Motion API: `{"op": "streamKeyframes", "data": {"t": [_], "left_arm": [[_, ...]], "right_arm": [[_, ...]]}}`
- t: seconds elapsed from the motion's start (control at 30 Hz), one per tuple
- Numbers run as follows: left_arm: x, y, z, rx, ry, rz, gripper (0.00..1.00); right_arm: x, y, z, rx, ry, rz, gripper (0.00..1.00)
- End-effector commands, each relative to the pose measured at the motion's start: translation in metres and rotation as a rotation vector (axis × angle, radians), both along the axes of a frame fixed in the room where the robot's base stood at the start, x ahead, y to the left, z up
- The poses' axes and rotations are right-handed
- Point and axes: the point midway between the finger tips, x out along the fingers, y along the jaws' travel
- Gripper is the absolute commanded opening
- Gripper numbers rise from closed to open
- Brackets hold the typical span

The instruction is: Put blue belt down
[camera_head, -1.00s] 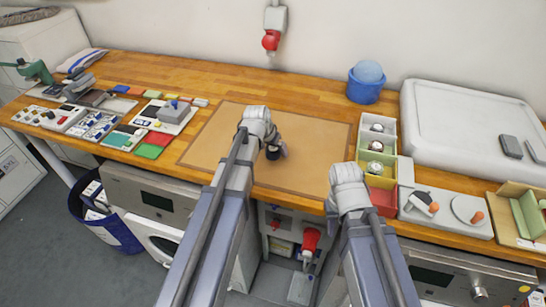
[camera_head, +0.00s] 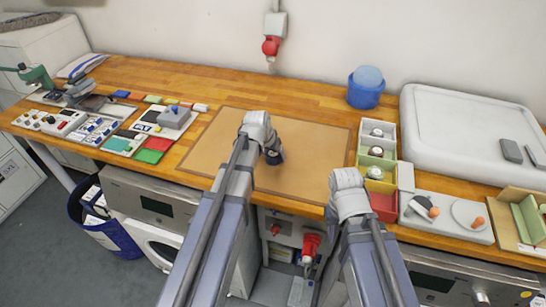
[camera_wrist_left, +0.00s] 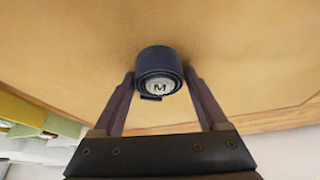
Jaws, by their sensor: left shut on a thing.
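The blue belt (camera_wrist_left: 157,70) is a dark navy roll with a round metal buckle marked with an M. In the left wrist view it sits between the two fingers of my left gripper (camera_wrist_left: 159,88), which is shut on it. In the head view the belt (camera_head: 274,157) is over the brown mat (camera_head: 315,150), with my left gripper (camera_head: 274,146) above it. I cannot tell whether the belt touches the mat. My right gripper (camera_head: 347,187) hangs at the counter's front edge, left of the belt tray; its fingers are hidden.
The compartment tray (camera_head: 378,160) has rolled belts in its grey and green sections; the red section (camera_head: 383,204) looks empty. A blue container (camera_head: 365,90) stands behind. Small boards and devices (camera_head: 150,125) fill the left side. The mat around the belt is clear.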

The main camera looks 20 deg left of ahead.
Motion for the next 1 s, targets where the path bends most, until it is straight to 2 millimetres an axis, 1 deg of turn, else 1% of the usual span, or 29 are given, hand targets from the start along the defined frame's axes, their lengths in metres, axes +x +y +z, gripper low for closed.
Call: {"op": "streamKeyframes", "data": {"t": [0.03,0.07,0.1,0.27,0.47,0.67,1.0], "left_arm": [[0.000,0.000,0.000,0.000,0.000,0.000,0.13],[0.000,0.000,0.000,0.000,0.000,0.000,0.06],[0.000,0.000,0.000,0.000,0.000,0.000,0.03],[0.000,0.000,0.001,0.000,0.000,0.000,0.03],[0.000,0.000,0.011,0.000,0.000,0.000,0.03],[0.000,0.000,0.034,0.000,0.000,0.000,0.03],[0.000,0.000,0.086,0.000,0.000,0.000,0.03]], "right_arm": [[0.000,0.000,0.000,0.000,0.000,0.000,0.33],[0.000,0.000,0.000,0.000,0.000,0.000,0.33],[0.000,0.000,0.000,0.000,0.000,0.000,0.33],[0.000,0.000,0.001,0.000,0.000,0.000,0.33],[0.000,0.000,0.011,0.000,0.000,0.000,0.33],[0.000,0.000,0.034,0.000,0.000,0.000,0.33],[0.000,0.000,0.086,0.000,0.000,0.001,0.33]]}}
